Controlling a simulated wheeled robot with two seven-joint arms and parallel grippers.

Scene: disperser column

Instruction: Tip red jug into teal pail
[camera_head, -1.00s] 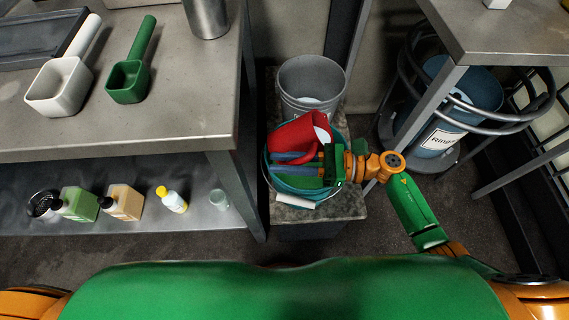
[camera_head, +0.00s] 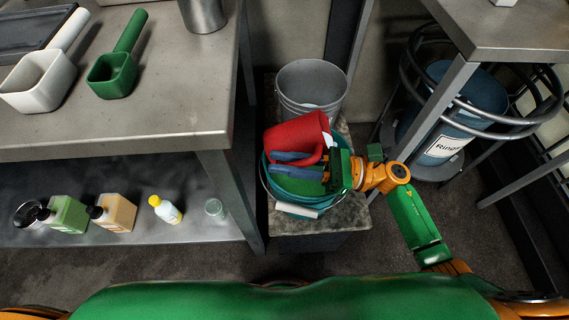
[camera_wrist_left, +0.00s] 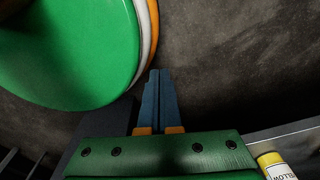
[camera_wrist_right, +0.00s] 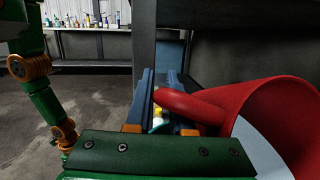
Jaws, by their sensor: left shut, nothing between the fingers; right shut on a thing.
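The red jug (camera_head: 292,136) is tilted over the teal pail (camera_head: 268,190) in the head view. My right gripper (camera_head: 290,166) is shut on the jug's handle, and the jug's body lies beyond the fingers. In the right wrist view the red jug (camera_wrist_right: 262,105) fills the right side, with its handle between the fingers of my right gripper (camera_wrist_right: 160,98). The pail's inside is mostly hidden by the jug and gripper. My left gripper (camera_wrist_left: 159,80) is shut and empty above the dark floor in the left wrist view; it is not visible in the head view.
A grey bucket (camera_head: 311,88) stands right behind the pail on the same stone stand (camera_head: 347,214). A steel bench (camera_head: 165,110) with a white scoop (camera_head: 38,82) and a green scoop (camera_head: 112,75) is at left. A blue bin (camera_head: 430,140) in a metal ring frame is at right.

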